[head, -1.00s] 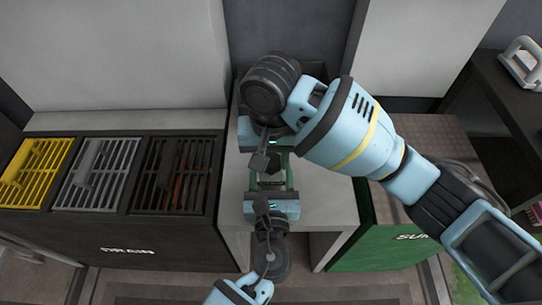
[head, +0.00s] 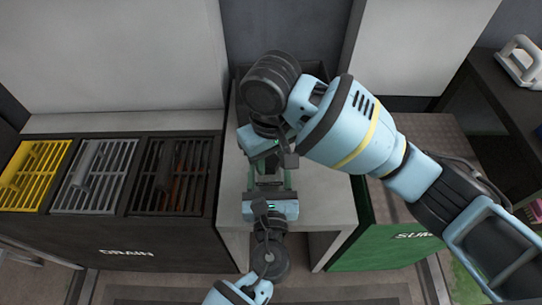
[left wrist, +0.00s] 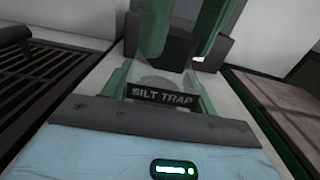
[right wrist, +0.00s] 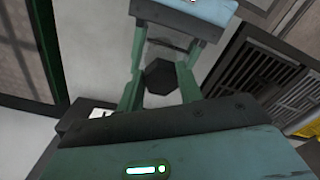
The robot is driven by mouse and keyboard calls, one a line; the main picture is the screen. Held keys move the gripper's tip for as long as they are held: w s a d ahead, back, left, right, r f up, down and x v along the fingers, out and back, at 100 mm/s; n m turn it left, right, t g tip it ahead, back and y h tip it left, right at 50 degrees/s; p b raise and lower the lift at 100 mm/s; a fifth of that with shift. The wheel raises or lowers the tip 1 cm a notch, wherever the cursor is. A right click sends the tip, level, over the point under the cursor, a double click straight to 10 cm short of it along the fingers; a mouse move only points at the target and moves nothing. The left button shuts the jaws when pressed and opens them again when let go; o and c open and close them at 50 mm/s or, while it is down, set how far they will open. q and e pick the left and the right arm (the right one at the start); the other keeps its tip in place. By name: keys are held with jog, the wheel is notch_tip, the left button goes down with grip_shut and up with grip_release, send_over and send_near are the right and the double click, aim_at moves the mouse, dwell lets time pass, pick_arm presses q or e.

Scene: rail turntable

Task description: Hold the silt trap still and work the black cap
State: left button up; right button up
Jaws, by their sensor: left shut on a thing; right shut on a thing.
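The silt trap has a dark label strip reading SILT TRAP (left wrist: 163,97) and a clear body, seen in the left wrist view. My left gripper (left wrist: 155,82) is shut on the trap, its green fingers on either side of the body. The black cap (right wrist: 160,76) is a dark faceted piece at the opposite end. My right gripper (right wrist: 159,88) is shut on it, its green fingers either side. In the head view the two grippers face each other, left one nearer (head: 270,211), right one farther (head: 262,142). The trap and cap are mostly hidden there.
A grey bench (head: 325,200) lies under both grippers. At left, a dark DRAIN unit (head: 110,240) carries yellow, grey and black grates. At right is a green bin (head: 385,245) with partly hidden lettering. A dark table (head: 490,110) holds a white-handled item.

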jog(key=n, duration=0.6)
jog(key=shift+w+d, duration=0.15)
jog(key=shift+n, duration=0.4)
jog(key=n, duration=0.5)
jog(key=shift+w, duration=0.2)
jog(key=shift+n, duration=0.8)
jog(key=shift+r, duration=1.55)
